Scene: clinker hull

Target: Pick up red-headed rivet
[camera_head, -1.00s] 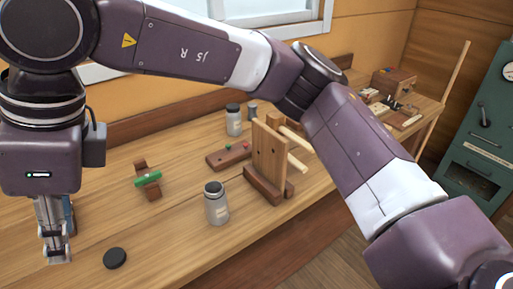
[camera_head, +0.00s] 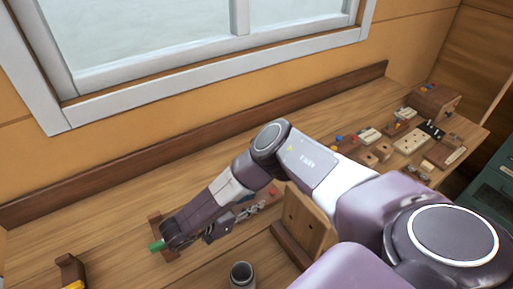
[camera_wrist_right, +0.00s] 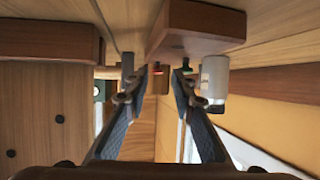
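The red-headed rivet (camera_head: 272,191) shows as a small red spot just beyond my right gripper's fingers in the head view. In the right wrist view its red head (camera_wrist_right: 188,70) lies between the open fingers, farther off, beside a green-headed rivet (camera_wrist_right: 157,70). Both stick out from a wooden block (camera_wrist_right: 200,28), which appears upside down there. My right gripper (camera_head: 262,202) reaches low over the bench, pointing right toward the rivet. The wrist view shows its fingers (camera_wrist_right: 155,92) apart with nothing between the tips. My arm and gripper hide most of the block in the head view. My left gripper is out of view.
An upright wooden board (camera_head: 306,220) stands close right of the rivet. An open-topped jar (camera_head: 242,274) is in front. A pale jar (camera_wrist_right: 215,78) is near the fingers. Small blocks (camera_head: 410,140) crowd the bench's far right.

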